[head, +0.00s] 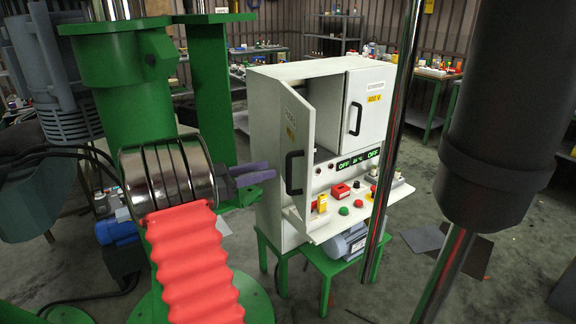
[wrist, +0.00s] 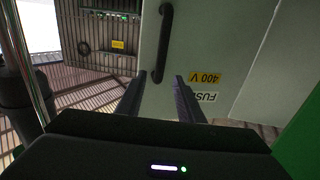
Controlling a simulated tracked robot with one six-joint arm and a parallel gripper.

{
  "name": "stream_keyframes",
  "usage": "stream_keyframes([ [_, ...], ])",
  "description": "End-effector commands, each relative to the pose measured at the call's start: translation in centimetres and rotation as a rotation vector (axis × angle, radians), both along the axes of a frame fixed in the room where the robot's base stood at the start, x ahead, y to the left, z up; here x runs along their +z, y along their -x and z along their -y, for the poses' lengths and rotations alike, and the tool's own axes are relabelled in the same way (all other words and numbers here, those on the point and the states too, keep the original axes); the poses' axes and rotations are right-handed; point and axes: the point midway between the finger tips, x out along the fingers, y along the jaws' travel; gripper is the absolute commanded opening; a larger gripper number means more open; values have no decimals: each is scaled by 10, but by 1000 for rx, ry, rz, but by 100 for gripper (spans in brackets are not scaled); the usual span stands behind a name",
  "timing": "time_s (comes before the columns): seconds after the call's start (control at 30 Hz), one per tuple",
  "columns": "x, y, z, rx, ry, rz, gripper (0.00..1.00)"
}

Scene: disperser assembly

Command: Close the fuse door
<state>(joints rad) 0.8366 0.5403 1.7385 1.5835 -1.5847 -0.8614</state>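The fuse door (head: 300,125) is the left door of the white cabinet (head: 265,130). It stands open, swung out from the cabinet front, with a dark gap into the interior beside it. It carries a black bar handle (head: 293,173). In the wrist view the door's pale face (wrist: 205,45) fills the middle, with its handle (wrist: 163,42) and upside-down "400 V" and fuse labels. My gripper (head: 264,172) is left of the door, its purple fingers pointing at it. In the wrist view my gripper (wrist: 158,80) is open, its fingers apart and nothing between them. Contact with the door cannot be told.
The right cabinet door (head: 370,105) is shut. Below it, a control shelf (head: 345,218) with buttons and switches juts out. The cabinet stands on a green frame (head: 283,262) near a grey motor (head: 347,243). Shiny poles and a dark cylinder (head: 515,90) stand at the right.

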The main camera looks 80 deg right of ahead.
Motion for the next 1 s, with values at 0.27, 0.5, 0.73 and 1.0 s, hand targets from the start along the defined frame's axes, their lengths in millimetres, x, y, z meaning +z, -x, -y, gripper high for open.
stream_keyframes([
  [0.27, 0, 34, 29, -2, 1, -1, 34],
  [0.5, 0, 58, 50, -1, 1, 0, 34],
  [0.73, 0, 67, 59, 2, 0, 0, 34],
  [1.0, 0, 67, 59, 2, 1, -1, 32],
])
